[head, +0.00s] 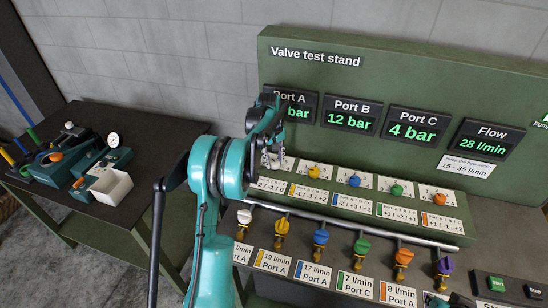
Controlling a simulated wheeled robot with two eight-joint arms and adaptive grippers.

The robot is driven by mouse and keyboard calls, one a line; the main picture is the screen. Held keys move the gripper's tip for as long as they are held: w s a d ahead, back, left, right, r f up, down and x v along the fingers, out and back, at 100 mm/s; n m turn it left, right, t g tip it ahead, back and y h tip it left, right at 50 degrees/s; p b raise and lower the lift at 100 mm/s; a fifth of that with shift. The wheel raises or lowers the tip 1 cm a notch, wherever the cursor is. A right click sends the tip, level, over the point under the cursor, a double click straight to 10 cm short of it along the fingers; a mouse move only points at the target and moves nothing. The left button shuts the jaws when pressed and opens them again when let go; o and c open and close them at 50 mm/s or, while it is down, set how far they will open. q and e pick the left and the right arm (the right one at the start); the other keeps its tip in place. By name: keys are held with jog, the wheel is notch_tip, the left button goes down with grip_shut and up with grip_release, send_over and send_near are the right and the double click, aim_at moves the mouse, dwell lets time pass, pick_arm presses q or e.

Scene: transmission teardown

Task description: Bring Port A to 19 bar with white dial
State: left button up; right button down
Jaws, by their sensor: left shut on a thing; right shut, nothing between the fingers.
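The Port A display (297,106) on the green test stand reads in bar, but my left arm hides its number. My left gripper (273,160) points down at the left end of the dial row, where the white dial's place is. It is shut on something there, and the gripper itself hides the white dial. To the right in the same row are the yellow dial (313,172), blue dial (354,180), green dial (396,190) and orange dial (439,198).
The Port B display (351,115) reads 12 bar, Port C (412,125) 4 bar, and Flow (484,138) 28 l/min. Several coloured levers, including a yellow lever (282,227), stand below the dials. A dark side table (150,140) at left holds parts and a white box (111,187).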

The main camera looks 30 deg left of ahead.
aim_at(273, 161)
pick_arm(q)
jog(key=m+p, duration=0.1)
jog(key=m, duration=0.4)
jog(key=shift+m, duration=0.3)
jog(key=shift+w+d+m+g+p, duration=0.1)
jog(key=shift+m+g+p, duration=0.4)
jog(key=shift+m, duration=1.6)
jog(key=o, duration=1.2)
jog(key=shift+c, duration=0.2)
notch_tip(273, 161, up, 12)
jog(key=shift+a, duration=0.45)
